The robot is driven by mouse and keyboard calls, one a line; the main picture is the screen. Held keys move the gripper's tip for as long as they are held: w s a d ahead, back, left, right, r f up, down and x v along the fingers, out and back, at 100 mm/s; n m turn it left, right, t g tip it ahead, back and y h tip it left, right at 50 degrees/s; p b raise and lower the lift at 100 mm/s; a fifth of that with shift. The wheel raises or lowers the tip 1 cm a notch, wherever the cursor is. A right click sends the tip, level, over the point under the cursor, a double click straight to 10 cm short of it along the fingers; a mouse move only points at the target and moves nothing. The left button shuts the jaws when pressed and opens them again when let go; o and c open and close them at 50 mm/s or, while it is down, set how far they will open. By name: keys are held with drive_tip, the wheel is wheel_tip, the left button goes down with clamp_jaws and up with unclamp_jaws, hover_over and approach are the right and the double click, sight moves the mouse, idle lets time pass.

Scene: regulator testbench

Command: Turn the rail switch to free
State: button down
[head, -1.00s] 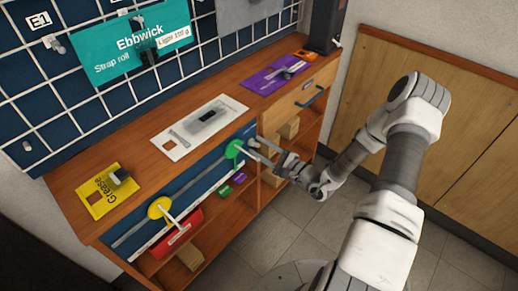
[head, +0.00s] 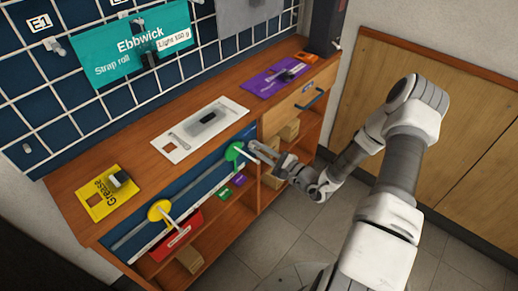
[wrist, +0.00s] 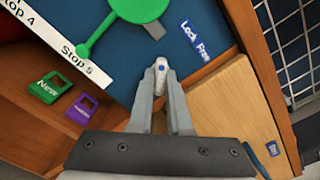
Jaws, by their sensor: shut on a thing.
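My gripper (wrist: 160,92) is shut on a small pale switch lever with a blue dot on its end (wrist: 160,67). The lever stands at the right end of the blue rail panel (wrist: 125,75). A blue label reading "Lock" and "Free" (wrist: 195,40) lies just to its upper right in the wrist view. The green disc (wrist: 140,5) with its knobbed arm is beyond the lever, apart from my fingers. In the head view, my gripper (head: 254,147) is just right of the green disc (head: 233,151); the lever is too small to make out there.
A yellow disc (head: 160,211) sits further left on the rail. A "Stop 5" strip (wrist: 75,52) and green and purple tags (wrist: 45,88) lie left in the wrist view. The drawer (head: 300,100) and wooden blocks (head: 290,131) are close right of my gripper. The floor is clear.

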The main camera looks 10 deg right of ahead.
drive_tip(key=shift+r+m, duration=0.1)
drive_tip(key=shift+m, duration=0.2)
drive_tip(key=m+p, duration=0.2)
drive_tip(key=shift+m+p, duration=0.4)
drive_tip(key=m+p, duration=0.3)
drive_tip(key=m, duration=0.2)
drive_tip(key=shift+m, duration=0.3)
drive_tip(key=m+p, duration=0.2)
drive_tip(key=m, duration=0.2)
drive_tip(key=shift+s, duration=0.1)
drive_tip(key=shift+m+p, duration=0.85)
drive_tip(key=shift+m, duration=1.55)
drive_tip(key=c, duration=0.9)
unclamp_jaws()
drive_tip(key=shift+o, duration=0.2)
drive_tip(key=shift+s, duration=0.1)
